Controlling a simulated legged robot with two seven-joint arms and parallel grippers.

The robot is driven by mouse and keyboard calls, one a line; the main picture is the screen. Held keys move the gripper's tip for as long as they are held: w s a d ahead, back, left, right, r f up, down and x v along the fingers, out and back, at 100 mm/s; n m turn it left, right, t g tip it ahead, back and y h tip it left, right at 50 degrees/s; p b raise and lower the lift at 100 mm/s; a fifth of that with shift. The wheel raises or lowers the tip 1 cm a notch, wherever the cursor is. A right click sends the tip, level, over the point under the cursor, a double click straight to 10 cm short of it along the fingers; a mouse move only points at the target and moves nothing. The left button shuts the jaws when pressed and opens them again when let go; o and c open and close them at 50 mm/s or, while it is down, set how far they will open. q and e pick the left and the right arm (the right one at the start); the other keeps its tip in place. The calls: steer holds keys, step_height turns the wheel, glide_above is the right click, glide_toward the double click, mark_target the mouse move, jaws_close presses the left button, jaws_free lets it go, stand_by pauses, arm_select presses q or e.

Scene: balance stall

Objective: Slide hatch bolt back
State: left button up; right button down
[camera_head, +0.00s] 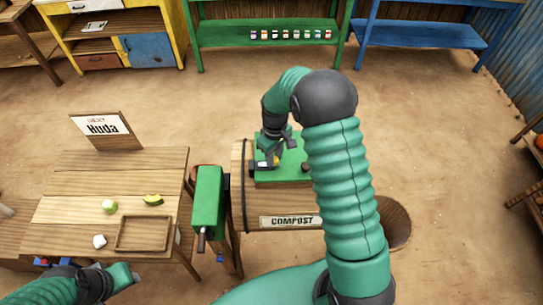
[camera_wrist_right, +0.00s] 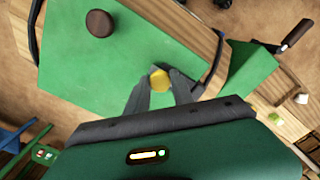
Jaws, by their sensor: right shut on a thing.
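The compost drum (camera_head: 240,218) lies on its side, with a green hatch (camera_head: 290,178) on top that also fills much of the right wrist view (camera_wrist_right: 95,80). A yellow bolt knob (camera_wrist_right: 159,80) sits near the hatch's edge. My right gripper (camera_wrist_right: 160,82) is shut on this knob, its fingertips on either side; in the head view the right gripper (camera_head: 272,158) is over the hatch's left part. The bolt's shaft is mostly hidden by the fingers. A round brown hatch knob (camera_wrist_right: 100,23) stands apart from the fingers. My left gripper (camera_head: 122,277) is at the lower left, its jaws unclear.
A green box with a handle (camera_head: 208,202) stands at the drum's left end. Shelves line the back.

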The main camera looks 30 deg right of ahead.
mark_target(276, 159)
steer(key=c, duration=1.4)
jaws_free()
steer(key=shift+d, duration=0.1)
steer(key=shift+o, duration=1.2)
steer(key=shift+s, duration=0.1)
steer(key=shift+o, duration=0.3)
steer(key=shift+d, duration=0.1)
steer(key=shift+r, duration=0.35)
step_height(276, 159, up, 16)
steer(key=b, duration=0.2)
steer(key=shift+b, duration=0.3)
